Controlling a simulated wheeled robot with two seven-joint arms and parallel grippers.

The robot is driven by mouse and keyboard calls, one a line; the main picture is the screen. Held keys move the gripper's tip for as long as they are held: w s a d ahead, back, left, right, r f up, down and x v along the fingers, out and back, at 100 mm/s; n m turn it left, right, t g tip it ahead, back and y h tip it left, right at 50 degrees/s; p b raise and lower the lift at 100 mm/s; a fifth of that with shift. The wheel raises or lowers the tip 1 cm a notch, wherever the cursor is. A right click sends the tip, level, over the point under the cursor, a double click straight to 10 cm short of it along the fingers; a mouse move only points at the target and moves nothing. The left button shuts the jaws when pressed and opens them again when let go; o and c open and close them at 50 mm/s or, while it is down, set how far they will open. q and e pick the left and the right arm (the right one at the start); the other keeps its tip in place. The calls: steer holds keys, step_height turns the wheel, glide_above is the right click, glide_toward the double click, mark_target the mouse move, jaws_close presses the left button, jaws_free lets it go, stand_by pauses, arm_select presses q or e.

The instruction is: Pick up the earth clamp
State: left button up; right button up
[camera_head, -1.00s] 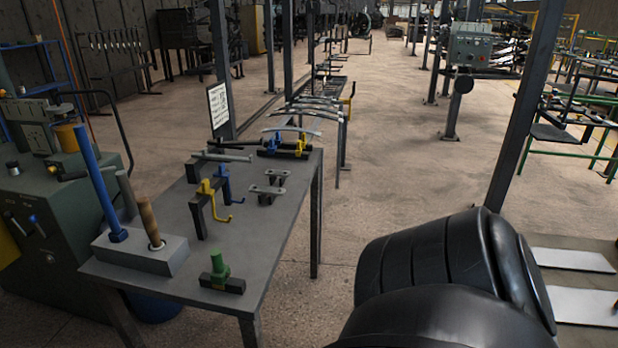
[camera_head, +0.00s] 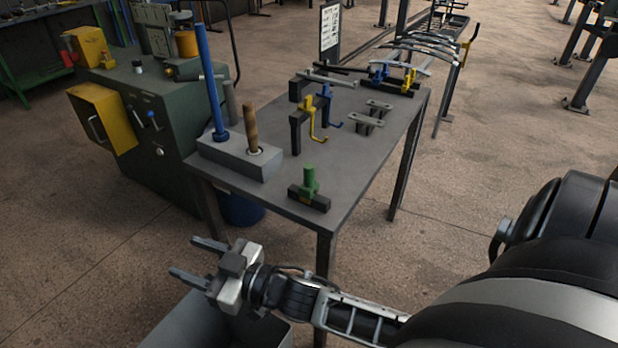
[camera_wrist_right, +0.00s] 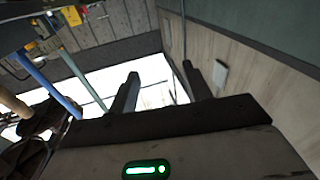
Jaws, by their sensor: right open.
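A green clamp-like piece (camera_head: 310,183) on a short dark bar sits near the front edge of the grey table (camera_head: 345,185); it looks like the earth clamp, but I cannot be sure. My right gripper (camera_head: 183,257) is in front of the table, below its top and left of the green piece. Its two fingers are apart with nothing between them. In the right wrist view the open fingers (camera_wrist_right: 160,95) point at a wall and a bright opening, and no clamp shows between them. My left gripper is not in view.
A grey block (camera_head: 237,157) holds a tall blue rod and a wooden handle at the table's left. Yellow and blue hooks (camera_head: 318,112) stand behind. A green cabinet (camera_head: 165,130) is at left. A grey bin (camera_head: 195,325) lies below my right gripper.

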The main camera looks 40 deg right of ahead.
steer(key=w+a+r+n+g+y+b, duration=0.2)
steer(key=w+a+r+n+g+y, duration=0.15)
steer(key=r+n+y, duration=0.3)
steer(key=m+g+h+b, duration=0.3)
steer(key=g+h+b, duration=0.3)
steer(key=g+h, duration=0.75)
glide_toward(310, 161)
steer(key=shift+t+h, duration=0.6)
steer(key=shift+t, duration=0.1)
steer(key=f, duration=0.2)
steer(key=a+f, duration=0.1)
steer(key=f, duration=0.4)
steer(key=shift+s+a+f, duration=0.3)
steer(key=shift+a+f, duration=0.1)
step_height(310, 161, down, 4)
steer(key=shift+w+r, duration=0.1)
steer(key=shift+r, duration=0.05)
steer(key=shift+a+f, duration=0.1)
steer(key=shift+f, duration=0.45)
steer(key=c, duration=0.8)
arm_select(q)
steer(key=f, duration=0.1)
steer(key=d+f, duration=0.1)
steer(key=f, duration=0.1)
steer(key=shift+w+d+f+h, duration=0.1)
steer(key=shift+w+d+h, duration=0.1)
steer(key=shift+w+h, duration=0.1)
arm_select(e)
steer(key=shift+c, duration=0.8)
